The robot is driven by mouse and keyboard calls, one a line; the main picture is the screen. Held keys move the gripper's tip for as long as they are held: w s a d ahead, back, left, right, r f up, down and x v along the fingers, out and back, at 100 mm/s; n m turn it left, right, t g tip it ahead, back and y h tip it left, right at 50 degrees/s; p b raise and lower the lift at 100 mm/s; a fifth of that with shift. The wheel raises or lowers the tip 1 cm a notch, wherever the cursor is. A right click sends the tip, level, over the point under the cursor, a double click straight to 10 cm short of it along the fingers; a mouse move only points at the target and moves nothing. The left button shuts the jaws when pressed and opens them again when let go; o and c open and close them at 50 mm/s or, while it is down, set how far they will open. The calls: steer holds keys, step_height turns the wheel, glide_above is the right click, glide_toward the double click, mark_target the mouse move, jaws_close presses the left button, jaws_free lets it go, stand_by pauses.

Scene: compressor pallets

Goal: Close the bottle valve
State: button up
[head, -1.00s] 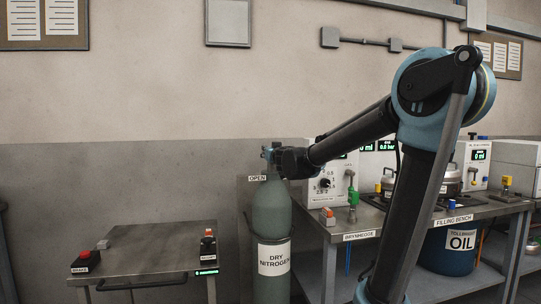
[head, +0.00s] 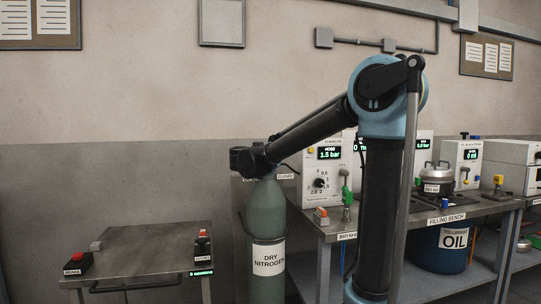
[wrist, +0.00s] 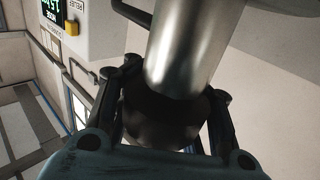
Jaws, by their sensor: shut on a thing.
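The green gas bottle (head: 266,205), labelled DRY NITROGEN, stands upright between the cart and the bench in the head view. My gripper (head: 247,160) is at its top and hides the valve there. A CLOSED label (head: 286,177) shows just right of the bottle top; another label to the left is mostly covered. In the wrist view my gripper (wrist: 166,112) is shut with its fingers on both sides of a dark round part, seemingly the valve knob (wrist: 165,125). A shiny metal cylinder (wrist: 185,45) rises beyond it.
A metal cart (head: 150,248) with a red button (head: 74,265) stands at left. The filling bench (head: 330,228) is close on the right, with a dial box (head: 318,190) reading 1.5 bar. An oil drum (head: 440,248) stands under it.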

steer(key=shift+m+g+h, duration=0.4)
steer(key=shift+m+h, duration=0.1)
steer(key=shift+h, duration=0.2)
steer(key=o, duration=1.2)
steer(key=shift+a, duration=0.1)
steer(key=shift+h, duration=0.3)
steer(key=shift+s, duration=0.1)
steer(key=v, duration=1.1)
steer(key=shift+s, duration=0.3)
steer(key=shift+a+r, duration=0.1)
steer(key=shift+a, duration=0.05)
